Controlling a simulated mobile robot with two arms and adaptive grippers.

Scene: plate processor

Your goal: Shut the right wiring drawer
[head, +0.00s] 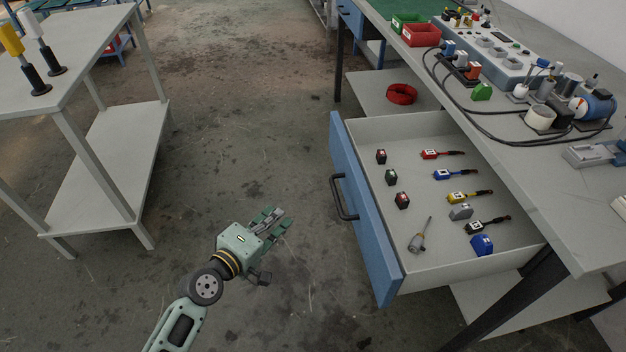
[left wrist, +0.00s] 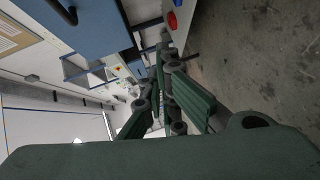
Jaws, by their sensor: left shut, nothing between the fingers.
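The right wiring drawer (head: 365,205) is pulled out from under the workbench, with its blue front facing left. Its black bar handle (head: 343,197) is on that front. Inside lie several small switches, screwdriver-like tools and blocks. My left gripper (head: 276,219) is left of the drawer front, apart from the handle, over open floor, with its fingers together and empty. In the left wrist view the fingers (left wrist: 160,95) also show, with a blue panel (left wrist: 110,28) and a dark handle (left wrist: 62,10) beyond them. My right gripper is not in view.
The workbench (head: 590,235) above the drawer bears cables, a power strip, bins and a motor. A red ring (head: 401,94) lies on its lower shelf. A grey table (head: 70,90) stands at left. The floor (head: 230,130) between is clear.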

